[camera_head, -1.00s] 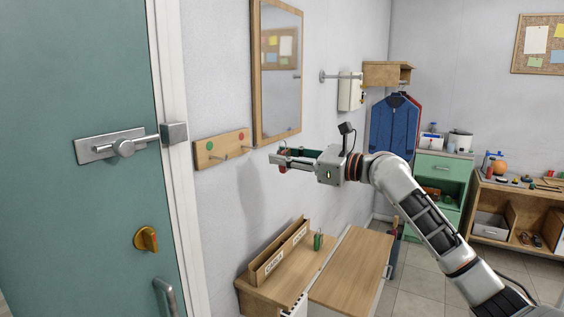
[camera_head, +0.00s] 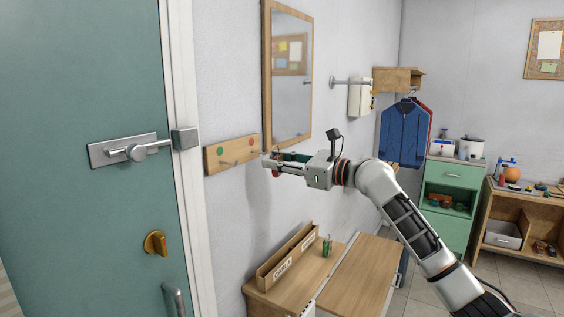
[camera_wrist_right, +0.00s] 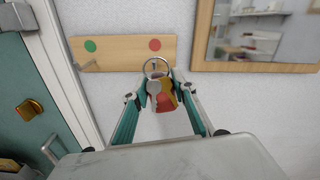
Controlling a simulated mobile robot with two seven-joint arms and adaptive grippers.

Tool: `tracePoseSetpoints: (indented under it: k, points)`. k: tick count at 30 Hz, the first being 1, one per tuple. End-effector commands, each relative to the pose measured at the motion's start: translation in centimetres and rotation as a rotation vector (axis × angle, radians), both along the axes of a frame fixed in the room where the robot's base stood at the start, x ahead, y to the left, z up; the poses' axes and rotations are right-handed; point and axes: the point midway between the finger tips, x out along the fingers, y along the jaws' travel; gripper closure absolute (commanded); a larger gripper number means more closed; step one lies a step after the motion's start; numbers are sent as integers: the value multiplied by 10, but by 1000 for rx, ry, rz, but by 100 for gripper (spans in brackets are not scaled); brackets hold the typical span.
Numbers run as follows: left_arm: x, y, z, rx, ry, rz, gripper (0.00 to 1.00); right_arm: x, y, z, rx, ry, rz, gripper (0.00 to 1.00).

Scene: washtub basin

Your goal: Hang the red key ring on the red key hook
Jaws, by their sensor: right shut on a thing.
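My right gripper (camera_head: 268,162) is shut on the red key ring, in front of the right end of the wooden key board (camera_head: 234,155). In the wrist view, the metal ring (camera_wrist_right: 158,65) stands up between the fingertips, with a grey key, a yellow piece and a red tag (camera_wrist_right: 166,104) below. The ring overlaps the lower edge of the board (camera_wrist_right: 120,54), under the red dot (camera_wrist_right: 155,44). The red hook is hard to make out behind the ring, and I cannot tell whether they touch. The green dot (camera_wrist_right: 90,46) has its hook below it. My left gripper is not in view.
A framed mirror (camera_head: 289,75) hangs close to the board's right. The teal door (camera_head: 85,200) and its white frame stand at left. Below is a wooden bench (camera_head: 352,278) with a labelled box (camera_head: 286,259) and a green-tagged item (camera_head: 327,246). The wall under the board is clear.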

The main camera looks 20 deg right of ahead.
Motion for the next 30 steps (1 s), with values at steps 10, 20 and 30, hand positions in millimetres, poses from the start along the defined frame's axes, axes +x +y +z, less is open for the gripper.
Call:
tracePoseSetpoints:
  k: [10, 20, 30]
  points:
    - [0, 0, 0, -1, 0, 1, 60, 15, 13, -1, 2, 1, 1, 95]
    - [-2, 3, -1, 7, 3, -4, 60, 28, 23, -7, 0, 2, 2, 95]
    - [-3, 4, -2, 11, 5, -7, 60, 34, 27, -15, 0, 0, 1, 95]
